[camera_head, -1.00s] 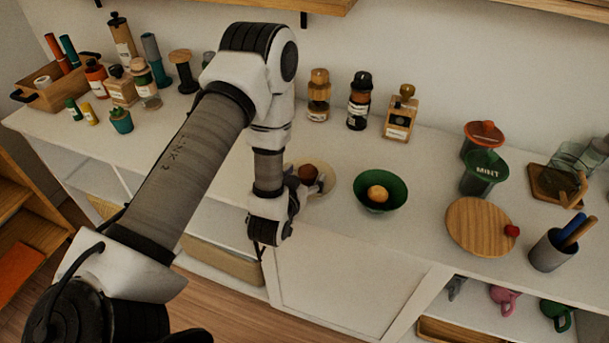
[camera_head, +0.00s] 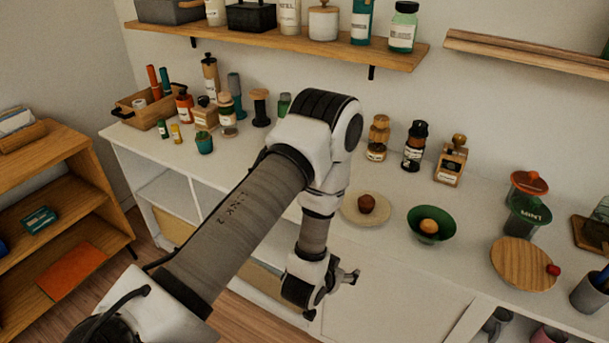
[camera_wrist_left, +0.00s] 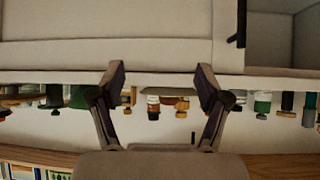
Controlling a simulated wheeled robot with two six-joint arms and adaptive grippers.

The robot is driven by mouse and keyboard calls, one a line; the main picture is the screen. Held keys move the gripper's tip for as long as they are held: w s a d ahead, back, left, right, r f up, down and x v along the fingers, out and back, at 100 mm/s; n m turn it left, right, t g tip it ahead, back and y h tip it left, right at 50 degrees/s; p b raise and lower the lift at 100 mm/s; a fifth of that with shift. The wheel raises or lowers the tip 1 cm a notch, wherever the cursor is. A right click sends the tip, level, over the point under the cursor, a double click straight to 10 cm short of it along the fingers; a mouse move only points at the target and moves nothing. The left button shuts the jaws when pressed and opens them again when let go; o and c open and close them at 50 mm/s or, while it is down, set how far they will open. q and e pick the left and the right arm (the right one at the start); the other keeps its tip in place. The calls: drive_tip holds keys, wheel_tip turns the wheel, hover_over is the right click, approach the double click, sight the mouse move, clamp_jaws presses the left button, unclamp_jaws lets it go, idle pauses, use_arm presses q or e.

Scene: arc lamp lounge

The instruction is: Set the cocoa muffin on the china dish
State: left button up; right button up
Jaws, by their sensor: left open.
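The cocoa muffin (camera_head: 366,204), small and dark brown, sits on the pale china dish (camera_head: 350,212) on the white counter, in the head view. My left gripper (camera_head: 350,277) is open and empty, in front of the counter's front edge. It is nearer and lower in the picture than the dish and apart from the muffin. In the left wrist view, the two fingers of my left gripper (camera_wrist_left: 161,78) stand wide apart with nothing between them. The muffin cannot be made out clearly there. My right gripper is not in view.
A green bowl (camera_head: 431,224) with a golden bun (camera_head: 429,226) stands right of the dish. A round wooden board (camera_head: 522,265) with a small red item lies further right. Jars and bottles line the counter's back. A wall shelf (camera_head: 280,42) hangs above.

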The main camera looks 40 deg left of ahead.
use_arm(q)
drive_tip(key=s+d+f+g, duration=0.1)
drive_tip(key=s+f+g, duration=0.2)
drive_tip(key=s, duration=0.5)
drive_tip(key=s+d+f+m+g+h, duration=0.1)
drive_tip(key=s+d+f+g, duration=0.1)
drive_tip(key=s, duration=0.6)
drive_tip(key=s+d+f+g, duration=0.2)
drive_tip(key=s+f+g, duration=0.2)
drive_tip(key=s, duration=0.4)
drive_tip(key=shift+s+g+h, duration=0.3)
drive_tip(key=shift+g+h, duration=0.1)
drive_tip(key=shift+g, duration=0.3)
